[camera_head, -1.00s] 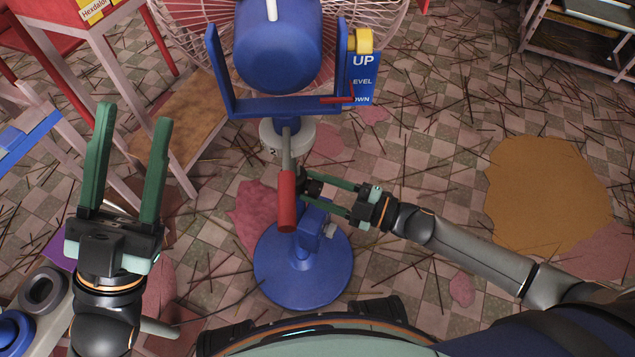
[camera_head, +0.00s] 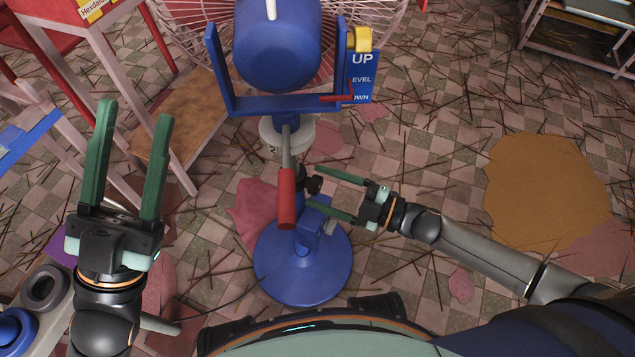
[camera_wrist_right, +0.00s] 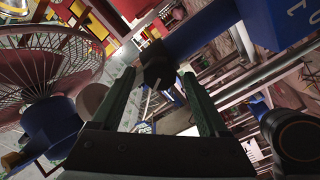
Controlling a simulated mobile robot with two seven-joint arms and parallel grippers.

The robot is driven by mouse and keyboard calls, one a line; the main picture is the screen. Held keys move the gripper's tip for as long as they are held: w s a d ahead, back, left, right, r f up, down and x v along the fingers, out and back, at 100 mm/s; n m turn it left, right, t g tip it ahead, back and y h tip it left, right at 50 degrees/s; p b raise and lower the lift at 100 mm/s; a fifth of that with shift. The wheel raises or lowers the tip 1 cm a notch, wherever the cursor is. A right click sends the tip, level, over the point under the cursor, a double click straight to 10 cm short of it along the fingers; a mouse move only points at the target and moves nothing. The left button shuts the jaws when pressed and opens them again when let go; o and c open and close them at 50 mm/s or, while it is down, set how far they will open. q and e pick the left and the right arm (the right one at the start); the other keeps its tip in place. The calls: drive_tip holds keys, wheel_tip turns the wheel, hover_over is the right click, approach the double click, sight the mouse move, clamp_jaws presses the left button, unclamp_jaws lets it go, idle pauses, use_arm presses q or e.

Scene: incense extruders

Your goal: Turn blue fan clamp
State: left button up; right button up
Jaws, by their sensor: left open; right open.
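The blue fan (camera_head: 277,55) stands on a round blue base (camera_head: 325,275) in the head view. A black clamp knob (camera_head: 314,185) sticks out to the right of its column, just beside the red handle (camera_head: 287,200). My right gripper (camera_head: 311,188) is open, coming from the right, with its fingertips around or just short of the knob. In the right wrist view a dark knob-like part (camera_wrist_right: 158,66) lies just beyond and between the two green fingers. My left gripper (camera_head: 134,112) is open and empty at the left, away from the fan.
A blue UP/LEVEL/DOWN sign (camera_head: 361,80) and yellow knob (camera_head: 363,40) are on the fan's right side. A wooden stand (camera_head: 185,115) is left of the fan. The floor at right is open, with scattered sticks and an orange patch (camera_head: 545,190).

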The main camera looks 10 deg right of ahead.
use_arm(q)
drive_tip(key=r, duration=0.1)
drive_tip(key=r+p, duration=0.2)
drive_tip(key=shift+s+a+r, duration=0.1)
drive_tip(key=shift+a+r, duration=0.05)
drive_tip(key=shift+a, duration=0.1)
use_arm(e)
drive_tip(key=v, duration=1.1)
